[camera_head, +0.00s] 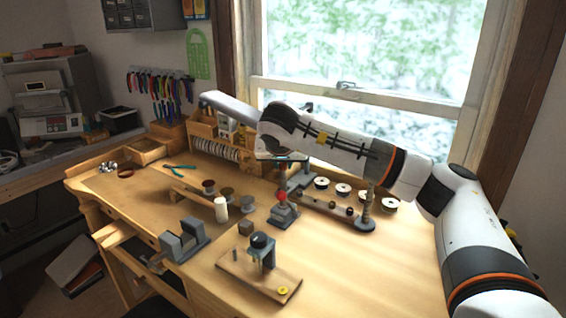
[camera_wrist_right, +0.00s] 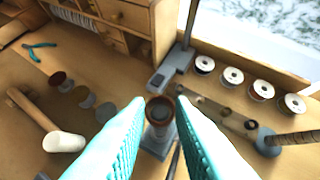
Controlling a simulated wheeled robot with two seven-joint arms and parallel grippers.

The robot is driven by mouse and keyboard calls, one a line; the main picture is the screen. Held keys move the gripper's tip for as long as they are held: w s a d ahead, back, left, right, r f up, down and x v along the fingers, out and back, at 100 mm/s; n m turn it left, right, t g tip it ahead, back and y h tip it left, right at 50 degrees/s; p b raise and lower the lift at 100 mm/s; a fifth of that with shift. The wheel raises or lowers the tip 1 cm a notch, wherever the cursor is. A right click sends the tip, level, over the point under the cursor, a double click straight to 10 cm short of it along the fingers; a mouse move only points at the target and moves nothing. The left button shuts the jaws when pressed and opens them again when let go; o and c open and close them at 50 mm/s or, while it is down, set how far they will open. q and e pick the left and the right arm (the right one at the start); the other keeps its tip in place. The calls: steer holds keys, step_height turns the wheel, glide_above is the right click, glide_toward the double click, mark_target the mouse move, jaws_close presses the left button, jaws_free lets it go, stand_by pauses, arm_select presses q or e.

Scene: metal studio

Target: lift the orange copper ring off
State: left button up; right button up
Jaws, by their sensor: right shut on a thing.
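In the wrist view a round, dark-centred piece with a reddish-brown rim, which I take for the copper ring (camera_wrist_right: 160,109), sits atop a small grey stand (camera_wrist_right: 155,142). In the head view the stand (camera_head: 283,215) is on the bench with a red top. My right gripper (camera_wrist_right: 161,101) points down at it, its teal fingers on either side, shut on the ring. The ring is still at the stand's top. In the head view my right wrist hides most of the fingers. My left gripper is not in view.
A grey tapered rod (camera_head: 367,207) stands on the right, near a row of white spools (camera_head: 342,189). A grey post stands just behind the stand. A mallet (camera_head: 221,209) and several small discs lie to the left. The front right bench top is clear.

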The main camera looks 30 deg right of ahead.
steer(key=shift+r+p, duration=1.1)
steer(key=shift+r, duration=0.15)
